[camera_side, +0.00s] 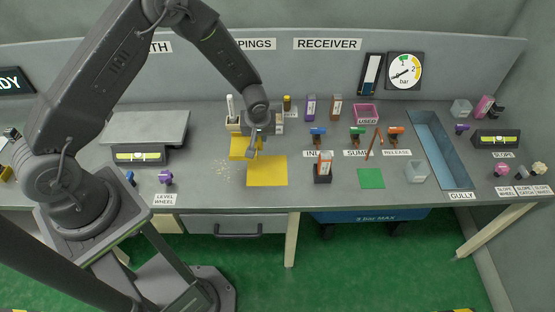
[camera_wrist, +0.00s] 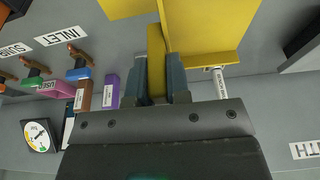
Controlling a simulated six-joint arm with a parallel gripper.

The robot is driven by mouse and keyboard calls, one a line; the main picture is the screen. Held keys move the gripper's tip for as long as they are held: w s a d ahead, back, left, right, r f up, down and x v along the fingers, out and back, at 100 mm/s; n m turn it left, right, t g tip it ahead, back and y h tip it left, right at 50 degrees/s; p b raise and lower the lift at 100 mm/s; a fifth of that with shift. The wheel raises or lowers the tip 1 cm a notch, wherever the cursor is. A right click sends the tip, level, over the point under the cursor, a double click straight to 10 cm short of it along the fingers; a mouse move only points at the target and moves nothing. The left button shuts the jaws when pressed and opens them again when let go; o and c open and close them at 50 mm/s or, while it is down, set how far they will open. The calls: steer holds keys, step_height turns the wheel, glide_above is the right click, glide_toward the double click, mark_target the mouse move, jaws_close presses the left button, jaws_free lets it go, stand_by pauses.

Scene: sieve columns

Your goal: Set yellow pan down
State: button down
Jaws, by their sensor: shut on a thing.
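The yellow pan (camera_side: 240,151) is at the bench's middle left, partly hidden behind my gripper. My gripper (camera_side: 256,145) is above it, pointing down. In the wrist view my gripper's two fingers (camera_wrist: 163,72) are shut on the pan's yellow upright handle (camera_wrist: 156,48), and the pan's flat yellow body (camera_wrist: 215,25) extends to the right. A flat yellow square (camera_side: 267,171) lies on the bench just right of and nearer than the pan; it also shows at the wrist view's top edge (camera_wrist: 125,7). I cannot tell whether the pan touches the bench.
Pale crumbs (camera_side: 222,169) lie left of the pan. A dark block with an orange-topped item (camera_side: 323,168) stands right of the yellow square. A grey platform (camera_side: 146,128) is at the left; a blue gully (camera_side: 440,150) is at the right.

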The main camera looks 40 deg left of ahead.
steer(key=w+d+f, duration=0.1)
steer(key=d, duration=0.1)
steer(key=d+f, duration=0.1)
steer(key=d, duration=0.1)
steer(key=w+d+f, duration=0.1)
steer(key=d+f, duration=0.1)
steer(key=shift+w, duration=0.3)
steer(key=shift+f, duration=1.95)
steer(key=shift+f, duration=0.1)
steer(key=shift+f, duration=0.1)
steer(key=c, duration=1.1)
jaws_free()
steer(key=v, duration=1.2)
steer(key=shift+r, duration=0.25)
